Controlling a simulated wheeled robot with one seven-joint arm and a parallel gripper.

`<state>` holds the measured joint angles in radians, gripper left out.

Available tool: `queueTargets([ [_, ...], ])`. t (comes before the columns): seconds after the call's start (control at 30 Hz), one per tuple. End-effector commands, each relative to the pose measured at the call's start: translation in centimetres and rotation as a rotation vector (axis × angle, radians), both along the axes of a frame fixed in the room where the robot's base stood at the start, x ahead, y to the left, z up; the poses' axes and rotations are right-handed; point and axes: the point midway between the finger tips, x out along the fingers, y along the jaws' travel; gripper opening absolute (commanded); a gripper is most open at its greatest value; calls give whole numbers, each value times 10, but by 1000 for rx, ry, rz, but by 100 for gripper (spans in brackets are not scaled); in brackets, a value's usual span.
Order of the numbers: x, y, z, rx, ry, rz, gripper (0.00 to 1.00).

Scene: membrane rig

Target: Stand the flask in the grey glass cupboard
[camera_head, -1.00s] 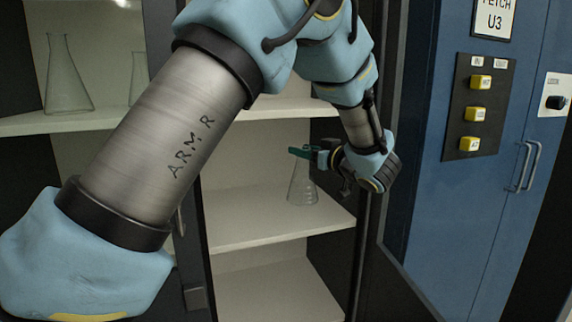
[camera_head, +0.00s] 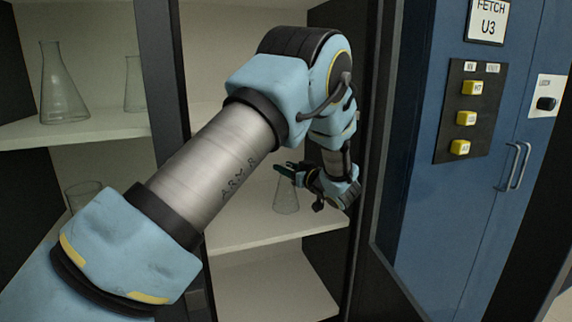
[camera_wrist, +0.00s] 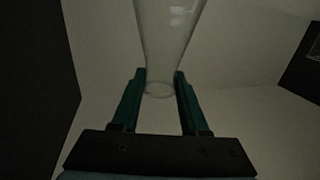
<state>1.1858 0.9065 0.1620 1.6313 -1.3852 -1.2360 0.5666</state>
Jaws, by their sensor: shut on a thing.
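My gripper (camera_head: 284,170) is inside the open cupboard, shut on the neck of a clear conical flask (camera_head: 286,197). The flask is upright above the middle shelf (camera_head: 240,234) of the cupboard; I cannot tell whether its base touches the shelf. In the wrist view the teal fingers (camera_wrist: 160,76) lie on either side of the flask's clear glass (camera_wrist: 168,30), and its round rim shows between them. The flask's lower end is out of the wrist view.
Other glassware stands in the left bay: a conical flask (camera_head: 62,88) on the upper shelf and a vessel (camera_head: 84,194) below. A dark upright (camera_head: 166,70) divides the bays. A blue cabinet (camera_head: 420,190) with yellow buttons is at the right. The shelf around the held flask looks clear.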

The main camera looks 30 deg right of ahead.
Motion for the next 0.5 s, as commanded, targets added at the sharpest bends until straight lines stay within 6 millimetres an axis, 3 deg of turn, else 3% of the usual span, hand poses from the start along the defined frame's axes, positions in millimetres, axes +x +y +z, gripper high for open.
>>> queueTargets([
  [0.4, 1, 0, -5, -1, -1, 0, 0],
  [0.43, 1, 0, -4, -1, 0, 0, 47],
  [0.5, 1, 0, -4, -1, 0, 0, 55],
])
